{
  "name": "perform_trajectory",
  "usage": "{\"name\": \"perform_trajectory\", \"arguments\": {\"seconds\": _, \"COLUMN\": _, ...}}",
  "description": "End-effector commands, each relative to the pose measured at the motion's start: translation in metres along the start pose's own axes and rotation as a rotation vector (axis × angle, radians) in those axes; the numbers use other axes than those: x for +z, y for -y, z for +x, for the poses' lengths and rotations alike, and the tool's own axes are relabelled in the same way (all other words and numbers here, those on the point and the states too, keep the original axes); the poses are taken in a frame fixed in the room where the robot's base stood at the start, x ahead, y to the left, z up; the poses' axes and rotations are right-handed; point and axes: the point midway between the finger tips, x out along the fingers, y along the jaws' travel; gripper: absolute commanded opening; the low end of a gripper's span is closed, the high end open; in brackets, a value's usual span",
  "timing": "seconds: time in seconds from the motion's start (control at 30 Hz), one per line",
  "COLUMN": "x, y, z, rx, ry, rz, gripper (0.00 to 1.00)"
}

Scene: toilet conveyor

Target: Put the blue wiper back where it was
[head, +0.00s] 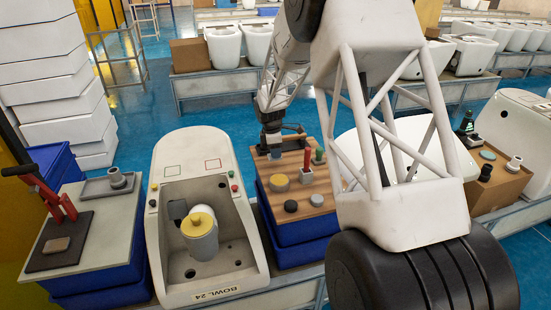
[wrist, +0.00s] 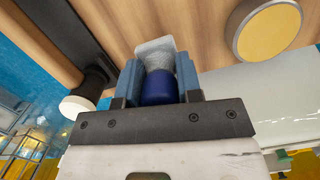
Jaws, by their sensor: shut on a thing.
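The blue wiper shows in the wrist view as a dark blue end (wrist: 160,88) with a pale, whitish block (wrist: 156,50) beyond it. My gripper (wrist: 158,82) is shut on it, one finger on each side. The wooden board (wrist: 120,18) lies behind the wiper in that view; I cannot tell whether they touch. In the head view my gripper (head: 275,154) is at the far left part of the wooden board (head: 262,200), which sits on a blue crate (head: 298,238). The wiper cannot be made out there.
The toilet bowl unit (head: 160,240), holding a grey canister with a yellow top (head: 198,228), stands left. My arm hides much of the right.

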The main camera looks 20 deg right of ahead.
Motion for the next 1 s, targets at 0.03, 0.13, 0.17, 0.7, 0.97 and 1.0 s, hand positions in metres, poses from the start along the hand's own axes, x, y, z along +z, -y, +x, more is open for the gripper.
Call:
{"name": "perform_trajectory", "arguments": {"seconds": 0.03, "x": 0.0, "y": 0.0, "z": 0.0, "rx": 0.0, "ry": 0.0, "rz": 0.0, "gripper": 0.11}}
{"name": "perform_trajectory", "arguments": {"seconds": 0.13, "x": -0.001, "y": 0.0, "z": 0.004, "rx": -0.001, "ry": 0.0, "rz": 0.0, "gripper": 0.11}}
{"name": "perform_trajectory", "arguments": {"seconds": 0.17, "x": -0.001, "y": 0.0, "z": 0.005, "rx": -0.001, "ry": 0.0, "rz": 0.0, "gripper": 0.11}}
{"name": "perform_trajectory", "arguments": {"seconds": 0.7, "x": -0.004, "y": 0.0, "z": 0.035, "rx": 0.001, "ry": 0.0, "rz": 0.0, "gripper": 0.11}}
{"name": "perform_trajectory", "arguments": {"seconds": 0.97, "x": -0.005, "y": 0.0, "z": 0.038, "rx": 0.0, "ry": 0.0, "rz": 0.0, "gripper": 0.11}}
{"name": "perform_trajectory", "arguments": {"seconds": 1.0, "x": -0.005, "y": 0.0, "z": 0.038, "rx": 0.0, "ry": 0.0, "rz": 0.0, "gripper": 0.39}}
